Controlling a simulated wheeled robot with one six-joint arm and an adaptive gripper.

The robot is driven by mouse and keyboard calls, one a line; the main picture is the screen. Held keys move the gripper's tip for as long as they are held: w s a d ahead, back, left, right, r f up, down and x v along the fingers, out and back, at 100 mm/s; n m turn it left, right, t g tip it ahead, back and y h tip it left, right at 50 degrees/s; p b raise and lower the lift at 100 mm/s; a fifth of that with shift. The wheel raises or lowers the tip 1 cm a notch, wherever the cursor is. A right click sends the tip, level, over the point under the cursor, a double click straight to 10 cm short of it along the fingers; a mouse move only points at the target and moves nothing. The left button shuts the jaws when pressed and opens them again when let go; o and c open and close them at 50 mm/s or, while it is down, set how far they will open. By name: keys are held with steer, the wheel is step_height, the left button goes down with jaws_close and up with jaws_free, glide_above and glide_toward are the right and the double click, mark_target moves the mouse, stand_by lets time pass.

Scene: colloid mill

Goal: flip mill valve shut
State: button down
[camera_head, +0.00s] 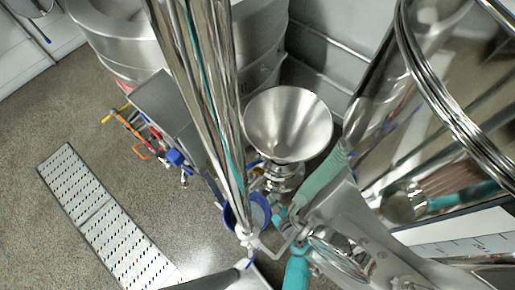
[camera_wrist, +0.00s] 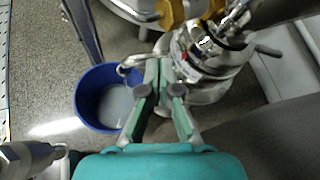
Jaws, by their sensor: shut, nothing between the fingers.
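The colloid mill shows in the head view as a steel funnel (camera_head: 287,125) on a round steel body (camera_head: 284,178). In the wrist view the mill body (camera_wrist: 205,65) stands just right of my fingertips. A bent steel pipe (camera_wrist: 130,65) comes off its left side towards the blue bucket. I cannot clearly make out the valve handle or its position. My gripper (camera_wrist: 160,65) is shut and empty, its teal fingers close beside the mill and the bent pipe. Whether they touch is unclear. In the head view my gripper (camera_head: 279,215) is partly hidden beside the mill's base.
A blue bucket (camera_wrist: 104,97) with pale contents stands on the floor left of my fingers; it also shows in the head view (camera_head: 259,212). Large steel vessels stand behind (camera_head: 118,40) and right (camera_head: 440,110). A floor grate (camera_head: 105,215) lies left, with open floor around it.

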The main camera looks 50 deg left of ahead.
mark_target(249, 167)
steer(key=a+r, duration=0.1)
steer(key=a+r+m+g+y, duration=0.1)
steer(key=a+r+y, duration=0.1)
steer(key=r, duration=0.1)
steer(key=shift+s+m, duration=0.2)
steer(key=shift+m, duration=0.2)
steer(key=x, duration=0.9)
steer(key=shift+a, duration=0.45)
steer(key=shift+s+a, duration=0.2)
steer(key=shift+a, duration=0.3)
steer(key=w+a, duration=0.1)
steer(key=a, duration=0.6)
steer(key=shift+w+a, duration=0.2)
steer(key=shift+w, duration=0.2)
stand_by(0.3)
steer(key=shift+a, duration=0.1)
stand_by(0.4)
